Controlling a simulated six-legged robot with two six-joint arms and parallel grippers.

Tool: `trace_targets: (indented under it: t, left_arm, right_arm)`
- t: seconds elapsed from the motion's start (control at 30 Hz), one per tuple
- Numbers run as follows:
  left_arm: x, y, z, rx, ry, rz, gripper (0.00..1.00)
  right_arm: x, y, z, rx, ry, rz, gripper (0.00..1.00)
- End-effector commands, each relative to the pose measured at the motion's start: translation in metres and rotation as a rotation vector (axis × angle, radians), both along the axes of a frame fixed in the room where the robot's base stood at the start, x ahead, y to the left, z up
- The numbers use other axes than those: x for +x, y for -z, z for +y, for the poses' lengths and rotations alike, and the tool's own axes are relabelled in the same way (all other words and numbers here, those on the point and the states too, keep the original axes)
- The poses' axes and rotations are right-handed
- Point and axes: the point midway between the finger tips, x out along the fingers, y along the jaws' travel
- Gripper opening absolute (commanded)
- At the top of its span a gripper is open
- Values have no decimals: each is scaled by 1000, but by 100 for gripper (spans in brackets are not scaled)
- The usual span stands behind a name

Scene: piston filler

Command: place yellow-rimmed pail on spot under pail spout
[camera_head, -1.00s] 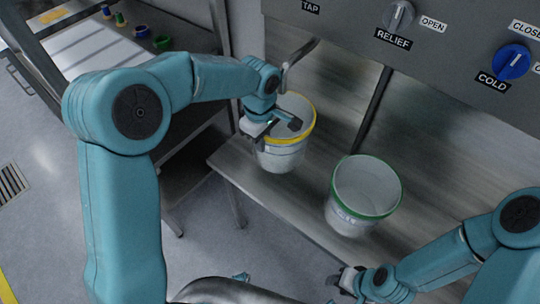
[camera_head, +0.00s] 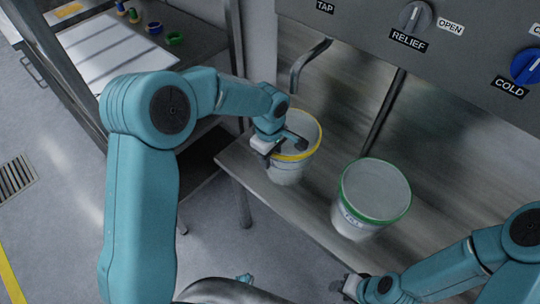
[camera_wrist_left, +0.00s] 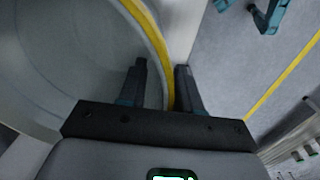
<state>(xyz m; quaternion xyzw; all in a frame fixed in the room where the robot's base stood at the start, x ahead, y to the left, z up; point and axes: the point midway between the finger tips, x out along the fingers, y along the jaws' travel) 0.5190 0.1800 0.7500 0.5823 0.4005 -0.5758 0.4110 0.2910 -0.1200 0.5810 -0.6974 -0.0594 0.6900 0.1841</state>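The yellow-rimmed pail (camera_head: 287,172) stands upright on the steel shelf, near its left end. A bent metal spout (camera_head: 309,63) under the TAP label ends just above the pail's back rim. The shelf under the pail is hidden. My left gripper (camera_head: 281,147) is at the pail's near rim. In the left wrist view, the left gripper's fingers (camera_wrist_left: 161,88) straddle the yellow rim (camera_wrist_left: 157,45), one inside and one outside. A gap shows between the inner finger and the wall, so it is open. My right gripper (camera_head: 347,285) is low at the front, its fingers unclear.
A green-rimmed pail (camera_head: 350,222) stands on the shelf (camera_head: 318,205) to the right. A straight pipe (camera_head: 383,112) comes down behind it. The panel above has a RELIEF knob (camera_head: 412,16) and a blue COLD knob (camera_head: 526,66). A side table (camera_head: 120,55) is at the left.

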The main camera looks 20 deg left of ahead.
Motion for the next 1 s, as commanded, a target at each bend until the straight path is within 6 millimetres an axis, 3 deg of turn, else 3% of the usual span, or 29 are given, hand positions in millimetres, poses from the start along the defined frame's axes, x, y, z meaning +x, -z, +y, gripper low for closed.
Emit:
trace_targets:
  t: [0.33,0.7,0.83,1.0]
  left_arm:
    - [0,-9,0,0,0,-2,33]
    - [-1,-91,1,-1,0,-5,33]
    - [-1,-111,0,-1,0,-2,33]
    - [-2,-123,1,0,0,0,33]
  right_arm:
    - [0,-5,0,0,0,-1,43]
    - [0,-12,0,0,0,0,43]
    - [0,-14,0,0,0,0,43]
    - [0,-15,0,0,0,0,43]
